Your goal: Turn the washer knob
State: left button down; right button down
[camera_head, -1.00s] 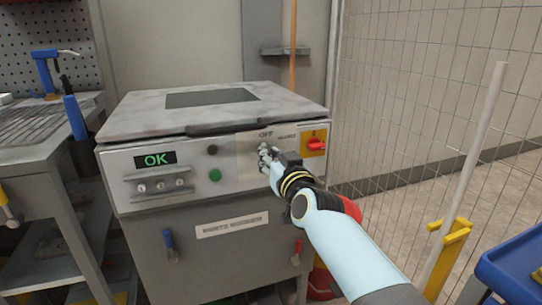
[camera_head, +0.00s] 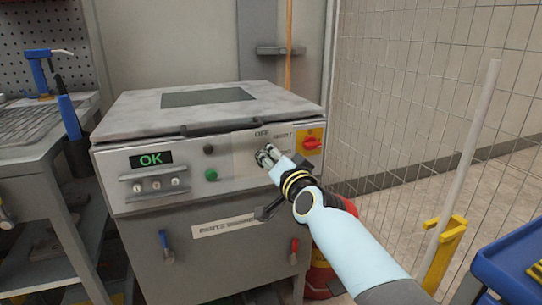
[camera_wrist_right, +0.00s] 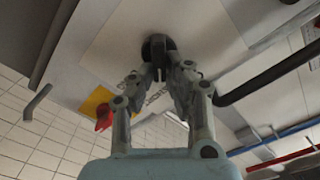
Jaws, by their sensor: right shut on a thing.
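The washer (camera_head: 135,205) is a grey cabinet with a light control panel and a green "OK" display (camera_head: 151,160). Its dark round knob (camera_wrist_right: 158,46) shows in the right wrist view, with a raised grip bar in the middle. My right gripper (camera_head: 265,156) is at the panel below the "OFF" label, and its fingers hide most of the knob in the head view. In the wrist view the fingertips of this gripper (camera_wrist_right: 162,72) are closed on the knob's bar from both sides. My left gripper is not in view.
A red switch on a yellow plate (camera_head: 312,143) sits close to the right of my gripper. A green button (camera_head: 211,174) and a black button (camera_head: 209,149) are to the left. A wire mesh fence (camera_head: 440,90) stands right; a workbench (camera_head: 35,150) stands left.

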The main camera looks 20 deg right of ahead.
jog(key=shift+m, duration=0.3)
jog(key=c, duration=1.3)
grip_release()
jog(key=shift+c, duration=0.2)
jog(key=shift+s, duration=0.1)
jog(key=s, duration=1.1)
jog(key=shift+s+d, duration=0.25)
jog(key=shift+s, duration=0.15)
